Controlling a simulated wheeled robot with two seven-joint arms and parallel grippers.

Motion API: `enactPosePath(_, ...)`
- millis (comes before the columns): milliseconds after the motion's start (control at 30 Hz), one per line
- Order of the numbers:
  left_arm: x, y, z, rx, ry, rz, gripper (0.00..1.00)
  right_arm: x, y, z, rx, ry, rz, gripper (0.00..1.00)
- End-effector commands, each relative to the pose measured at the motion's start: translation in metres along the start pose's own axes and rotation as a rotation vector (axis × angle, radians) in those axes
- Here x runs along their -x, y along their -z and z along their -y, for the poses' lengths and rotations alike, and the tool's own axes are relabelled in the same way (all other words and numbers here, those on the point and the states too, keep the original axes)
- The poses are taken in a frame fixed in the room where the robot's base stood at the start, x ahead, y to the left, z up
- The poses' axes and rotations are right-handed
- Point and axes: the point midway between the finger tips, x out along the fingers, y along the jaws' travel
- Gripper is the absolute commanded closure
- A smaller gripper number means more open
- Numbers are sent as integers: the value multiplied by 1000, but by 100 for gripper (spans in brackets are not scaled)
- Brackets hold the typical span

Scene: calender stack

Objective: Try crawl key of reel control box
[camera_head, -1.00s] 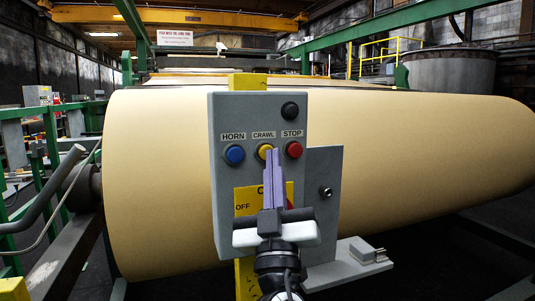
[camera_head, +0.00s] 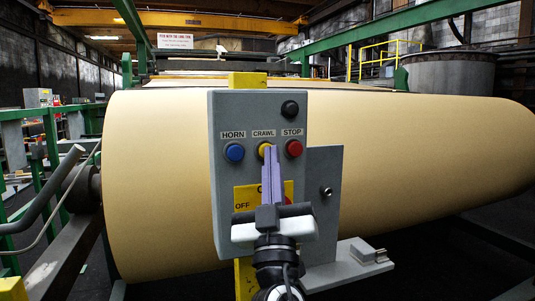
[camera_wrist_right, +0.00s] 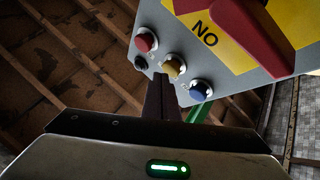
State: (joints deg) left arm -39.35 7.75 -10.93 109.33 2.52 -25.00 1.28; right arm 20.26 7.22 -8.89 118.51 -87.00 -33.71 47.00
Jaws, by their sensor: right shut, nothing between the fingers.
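The grey reel control box (camera_head: 228,118) faces me, with a blue HORN button (camera_head: 234,153), a yellow CRAWL button (camera_head: 263,149) and a red STOP button (camera_head: 293,149) in a row. My right gripper (camera_head: 270,149) is shut and empty, its purple fingertips overlapping the right and lower part of the CRAWL button. In the right wrist view the fingertips (camera_wrist_right: 161,82) are close below the yellow button (camera_wrist_right: 175,66); contact cannot be told. The arm and fingers partly hide the yellow plate (camera_head: 246,196) and red switch below. My left gripper is not in view.
A black knob (camera_head: 290,110) sits above STOP. A large tan roll (camera_head: 420,150) lies right behind the box. A grey side plate (camera_head: 325,190) and a small ledge (camera_head: 350,265) stand out at the box's lower right. A grey bent pipe (camera_head: 50,195) is at the left.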

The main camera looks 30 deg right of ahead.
Motion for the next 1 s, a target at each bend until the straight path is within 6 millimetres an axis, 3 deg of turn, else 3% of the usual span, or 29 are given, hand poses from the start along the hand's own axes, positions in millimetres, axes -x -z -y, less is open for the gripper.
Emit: enactPosePath(1000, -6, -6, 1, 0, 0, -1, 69, -7, -6, 5, 0, -1, 1, 100)
